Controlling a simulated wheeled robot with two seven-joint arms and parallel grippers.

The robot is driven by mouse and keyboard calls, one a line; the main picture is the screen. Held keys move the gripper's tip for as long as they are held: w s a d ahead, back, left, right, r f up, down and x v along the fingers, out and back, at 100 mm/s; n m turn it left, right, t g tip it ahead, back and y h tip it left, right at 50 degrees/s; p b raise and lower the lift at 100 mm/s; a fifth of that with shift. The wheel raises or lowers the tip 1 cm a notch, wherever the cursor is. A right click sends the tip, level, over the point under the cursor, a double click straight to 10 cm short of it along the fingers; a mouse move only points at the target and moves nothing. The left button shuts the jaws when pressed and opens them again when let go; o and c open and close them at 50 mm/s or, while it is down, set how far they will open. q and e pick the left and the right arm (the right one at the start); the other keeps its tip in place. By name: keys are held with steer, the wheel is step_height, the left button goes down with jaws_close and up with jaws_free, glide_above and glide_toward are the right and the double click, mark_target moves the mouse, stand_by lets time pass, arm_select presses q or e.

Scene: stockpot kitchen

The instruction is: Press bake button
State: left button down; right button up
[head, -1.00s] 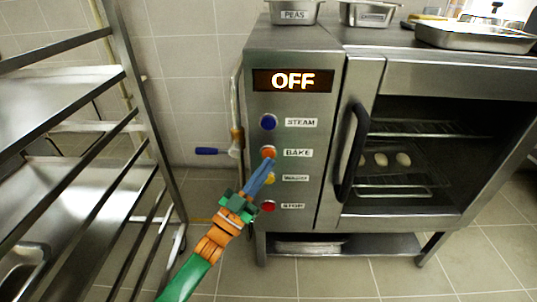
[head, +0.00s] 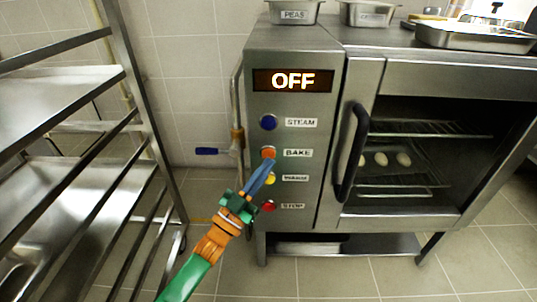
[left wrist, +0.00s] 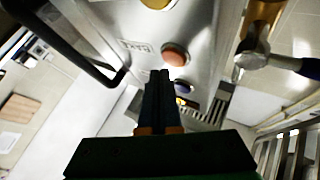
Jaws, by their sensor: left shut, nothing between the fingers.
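The oven's control panel faces me in the head view, with its display (head: 292,80) reading OFF. The orange bake button (head: 268,152) sits beside the BAKE label (head: 298,153), below the blue steam button (head: 268,122) and above the yellow button (head: 270,178) and red stop button (head: 268,206). My left gripper (head: 268,164) is shut and empty, its blue fingertips just below the bake button. In the left wrist view the fingertips (left wrist: 160,74) point close to the orange button (left wrist: 175,55); whether they touch it I cannot tell. My right gripper is not in view.
The oven door handle (head: 351,152) stands out right of the panel. A blue-handled valve (head: 212,151) is on the pipe at left. A metal rack (head: 75,150) fills the left side. Pale items (head: 390,159) lie inside the oven.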

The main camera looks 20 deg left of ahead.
arm_select(q)
steer(key=shift+w+a, duration=0.1)
steer(key=shift+w, duration=0.3)
steer(key=shift+w+a+b, duration=0.15)
steer(key=shift+w+b, duration=0.25)
steer(key=shift+b, duration=0.15)
stand_by(0.5)
steer(key=shift+s+d+p, duration=0.25)
steer(key=shift+s+p, duration=0.4)
steer(key=shift+s, duration=0.15)
